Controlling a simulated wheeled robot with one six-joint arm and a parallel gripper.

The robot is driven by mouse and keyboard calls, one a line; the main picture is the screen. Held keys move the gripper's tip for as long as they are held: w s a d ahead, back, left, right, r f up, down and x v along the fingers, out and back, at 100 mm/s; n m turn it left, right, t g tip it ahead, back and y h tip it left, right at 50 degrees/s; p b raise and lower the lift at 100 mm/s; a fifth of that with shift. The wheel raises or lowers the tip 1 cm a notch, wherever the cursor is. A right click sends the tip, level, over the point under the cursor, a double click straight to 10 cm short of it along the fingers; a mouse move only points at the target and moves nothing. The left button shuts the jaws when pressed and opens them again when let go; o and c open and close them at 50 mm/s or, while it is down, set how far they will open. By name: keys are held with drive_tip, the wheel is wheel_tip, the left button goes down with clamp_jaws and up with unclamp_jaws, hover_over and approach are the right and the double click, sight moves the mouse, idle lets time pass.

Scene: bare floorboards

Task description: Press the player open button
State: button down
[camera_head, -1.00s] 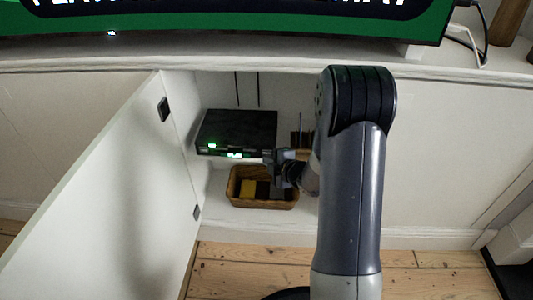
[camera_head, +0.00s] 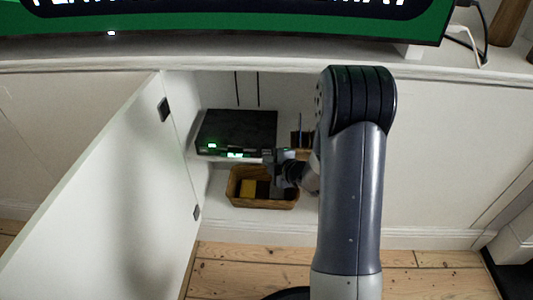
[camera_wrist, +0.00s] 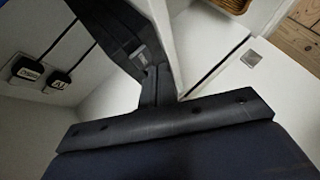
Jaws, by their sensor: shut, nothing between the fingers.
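The player (camera_head: 236,128) is a flat black box on the shelf inside the open cabinet, with green lights along its front. The open button is too small to make out. My gripper (camera_head: 272,160) is shut and empty at the front right corner of the player in the head view. I cannot tell whether it touches the front. In the wrist view, dark parts fill the centre and bottom, and no button or green light shows.
A wicker basket (camera_head: 262,205) with yellow and dark items stands below the shelf. The cabinet door (camera_head: 110,190) is swung open at the left. A screen (camera_head: 230,30) stands on top. Two black plugs (camera_wrist: 45,76) show on the wall in the wrist view.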

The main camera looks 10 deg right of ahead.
drive_tip(key=shift+w, duration=0.2)
drive_tip(key=shift+w+d, duration=0.1)
drive_tip(key=shift+w, duration=0.15)
drive_tip(key=shift+w+d, duration=0.15)
drive_tip(key=shift+w, duration=0.2)
idle(0.9)
drive_tip(key=shift+s+a+b, duration=0.25)
drive_tip(key=shift+s+b, duration=0.2)
drive_tip(key=shift+s, duration=0.35)
drive_tip(key=s, duration=0.1)
drive_tip(key=s+a+b, duration=0.1)
drive_tip(key=s, duration=0.1)
drive_tip(key=s+b, duration=0.1)
drive_tip(key=shift+s+a, duration=0.3)
drive_tip(key=shift+s, duration=0.05)
